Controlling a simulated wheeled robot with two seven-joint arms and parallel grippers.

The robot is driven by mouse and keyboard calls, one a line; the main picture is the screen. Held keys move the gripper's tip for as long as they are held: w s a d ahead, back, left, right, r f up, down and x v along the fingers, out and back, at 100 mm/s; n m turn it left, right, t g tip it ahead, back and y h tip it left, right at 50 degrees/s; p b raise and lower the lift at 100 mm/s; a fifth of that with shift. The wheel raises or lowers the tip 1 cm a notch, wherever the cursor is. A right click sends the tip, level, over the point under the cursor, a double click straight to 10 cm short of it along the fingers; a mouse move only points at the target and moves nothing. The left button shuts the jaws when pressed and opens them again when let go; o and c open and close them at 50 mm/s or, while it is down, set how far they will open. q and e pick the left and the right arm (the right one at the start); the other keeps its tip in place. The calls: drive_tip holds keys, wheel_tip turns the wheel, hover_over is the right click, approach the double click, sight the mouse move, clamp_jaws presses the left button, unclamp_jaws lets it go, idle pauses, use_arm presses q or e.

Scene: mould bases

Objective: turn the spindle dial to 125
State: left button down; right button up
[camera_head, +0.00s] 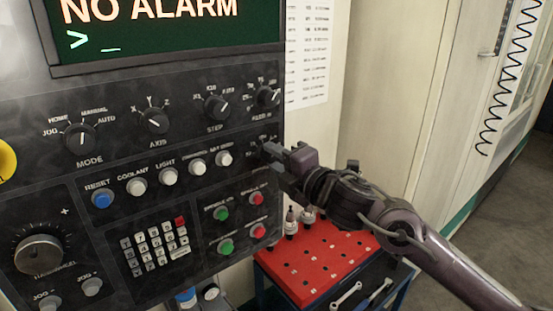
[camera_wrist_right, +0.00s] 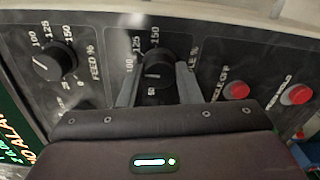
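The spindle dial (camera_wrist_right: 157,68) is a round black knob with a white pointer mark, on the dark control panel (camera_wrist_right: 205,65). Labels 50, 100, 125 and 150 show around it in the right wrist view. Its pale mark lies roughly sideways in the picture, not at the 125 label; its exact reading is too small to tell. My right gripper (camera_wrist_right: 158,84) has one finger on each side of the knob, apart, with a narrow gap seeming to show. In the head view, my right gripper (camera_head: 272,160) is at the panel's right edge and hides the dial. My left gripper is out of view.
The feed dial (camera_wrist_right: 57,62) is beside the spindle dial. Red buttons (camera_wrist_right: 237,90) are on its other side. In the head view, a red tool tray (camera_head: 325,262) stands below my right arm. A screen (camera_head: 165,30) is above the panel.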

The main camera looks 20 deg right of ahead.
drive_tip(key=shift+c, duration=1.3)
drive_tip(key=shift+m, duration=0.3)
drive_tip(key=m+p, duration=0.1)
drive_tip(key=m, duration=0.2)
drive_tip(key=shift+m+p, duration=0.9)
drive_tip(key=shift+m, duration=1.1)
drive_tip(key=o, duration=1)
